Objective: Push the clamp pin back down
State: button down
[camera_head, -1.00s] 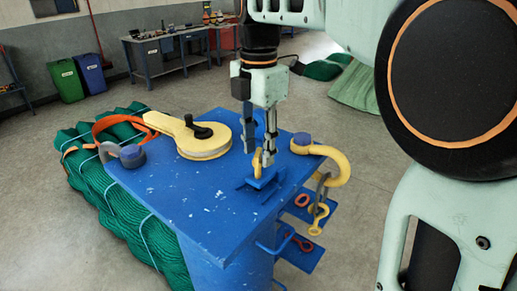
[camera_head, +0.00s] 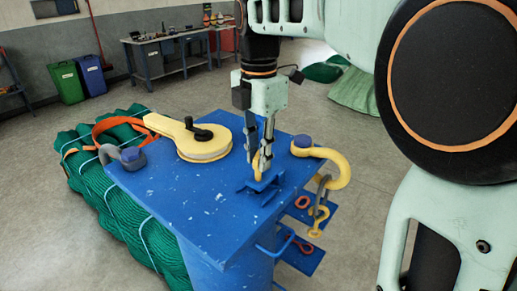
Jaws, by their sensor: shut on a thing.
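The blue clamp (camera_head: 265,188) sits on the blue table top, right of its middle. A small yellow piece (camera_head: 258,178), which looks like the clamp pin, stands up from it. My gripper (camera_head: 259,166) points down from above and is shut on this yellow pin. The fingers hide part of the pin, and its depth in the clamp cannot be told.
A yellow block with a round end and black knob (camera_head: 200,135) lies left of my gripper. A yellow hook (camera_head: 335,165) is at the right edge of the table top (camera_head: 190,195). A grey shackle (camera_head: 130,157) is at the left edge. Green netting (camera_head: 125,215) lies beside it.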

jog(key=shift+s+f, duration=0.1)
jog(key=shift+f, duration=0.05)
jog(key=shift+f+b, duration=0.9)
jog(key=shift+f, duration=0.65)
jog(key=shift+s, duration=0.1)
jog(key=c, duration=1.8)
grip_release()
jog(key=shift+r, duration=0.1)
notch_tip(320, 180, up, 12)
